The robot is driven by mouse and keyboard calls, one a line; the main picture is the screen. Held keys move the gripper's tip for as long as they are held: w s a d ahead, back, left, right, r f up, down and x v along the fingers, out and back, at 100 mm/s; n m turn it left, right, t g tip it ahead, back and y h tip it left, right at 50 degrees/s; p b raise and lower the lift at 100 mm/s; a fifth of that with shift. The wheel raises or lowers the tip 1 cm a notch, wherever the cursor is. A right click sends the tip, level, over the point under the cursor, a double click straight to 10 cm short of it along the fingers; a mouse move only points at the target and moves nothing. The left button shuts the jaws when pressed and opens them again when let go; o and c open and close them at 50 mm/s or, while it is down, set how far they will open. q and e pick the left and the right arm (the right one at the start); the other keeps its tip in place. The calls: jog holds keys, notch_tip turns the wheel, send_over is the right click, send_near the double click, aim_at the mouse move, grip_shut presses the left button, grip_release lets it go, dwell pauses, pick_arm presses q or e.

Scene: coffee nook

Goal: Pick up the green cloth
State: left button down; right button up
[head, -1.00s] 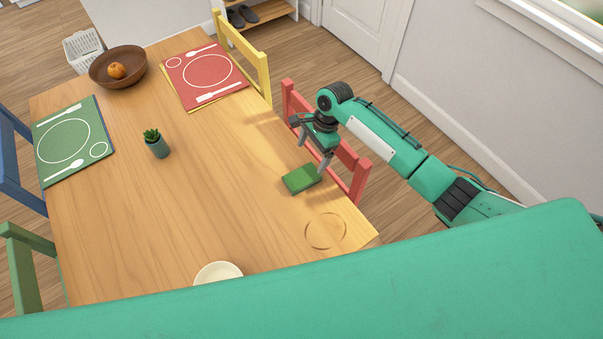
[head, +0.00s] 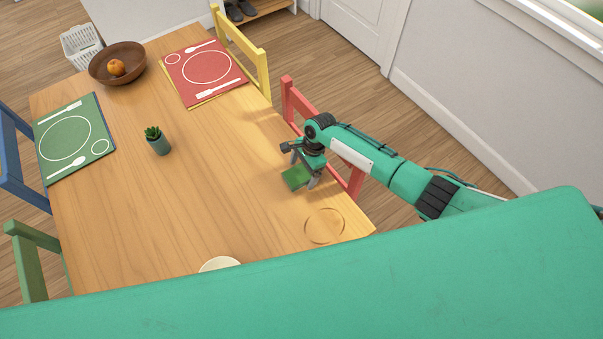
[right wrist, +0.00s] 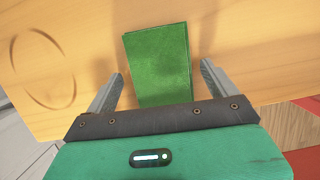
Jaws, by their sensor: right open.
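The green cloth (head: 295,178) is a folded rectangle lying flat on the wooden table (head: 190,200), near its right edge. In the right wrist view the cloth (right wrist: 158,62) lies between the two fingers, with a gap on each side. My right gripper (head: 303,171) is open and close over the cloth, hiding part of it in the head view. The jaws (right wrist: 160,80) hold nothing. My left gripper is not in view.
A red chair (head: 290,100) stands close behind my right gripper. A ring mark (head: 324,226) is on the table nearby. A pale bowl (head: 220,264), a small potted plant (head: 158,144) and a wooden bowl (head: 118,62) are farther off. The table's middle is clear.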

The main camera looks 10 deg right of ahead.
aim_at(303, 172)
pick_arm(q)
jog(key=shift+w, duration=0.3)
pick_arm(e)
jog(key=c, duration=1.1)
jog(key=shift+o, duration=0.2)
pick_arm(q)
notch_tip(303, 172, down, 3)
jog(key=b, duration=0.2)
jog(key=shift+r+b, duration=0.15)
jog(key=shift+b, duration=0.2)
pick_arm(e)
notch_tip(303, 172, up, 20)
